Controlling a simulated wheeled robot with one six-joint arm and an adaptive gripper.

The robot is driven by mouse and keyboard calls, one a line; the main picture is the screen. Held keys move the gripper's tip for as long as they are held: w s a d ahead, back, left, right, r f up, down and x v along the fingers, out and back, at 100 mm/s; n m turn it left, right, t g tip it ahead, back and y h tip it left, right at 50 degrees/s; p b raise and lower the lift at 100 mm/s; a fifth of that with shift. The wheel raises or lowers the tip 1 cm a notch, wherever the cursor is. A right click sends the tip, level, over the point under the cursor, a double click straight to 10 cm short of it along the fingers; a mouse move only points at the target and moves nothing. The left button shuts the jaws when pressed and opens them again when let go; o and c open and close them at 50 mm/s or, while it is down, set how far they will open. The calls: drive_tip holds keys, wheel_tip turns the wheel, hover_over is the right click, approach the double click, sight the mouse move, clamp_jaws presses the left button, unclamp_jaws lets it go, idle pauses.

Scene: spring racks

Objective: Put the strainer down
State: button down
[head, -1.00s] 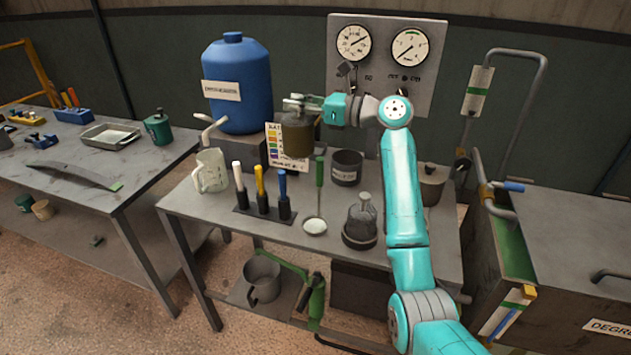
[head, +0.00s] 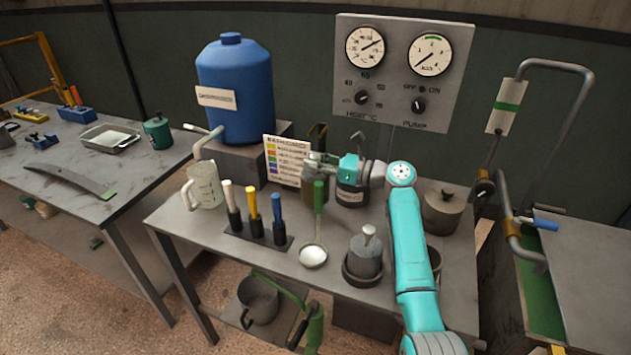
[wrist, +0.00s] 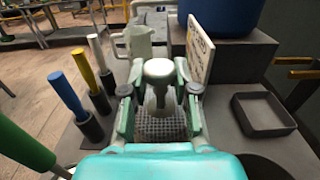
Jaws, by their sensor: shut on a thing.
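The strainer is a dark mesh basket with a pale central knob. In the wrist view its knob and mesh (wrist: 160,125) lie between my fingers. My gripper (wrist: 160,90) is shut on the knob from above. In the head view my gripper (head: 313,164) is low over the back middle of the grey table (head: 185,228). The strainer (head: 312,196) hangs below it, partly hidden by the green ladle handle. I cannot tell whether its base touches the table.
A black labelled pot (head: 350,195) stands close right of the strainer, with the colour card (head: 283,160) to the left. The ladle (head: 313,256), three-handled tool rack (head: 255,236) and jug (head: 205,187) are in front and left. A square dark tray (wrist: 263,112) shows in the wrist view.

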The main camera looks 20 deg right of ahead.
sight(316, 176)
drive_tip(key=shift+f, duration=2.5)
drive_tip(key=c, duration=0.9)
unclamp_jaws()
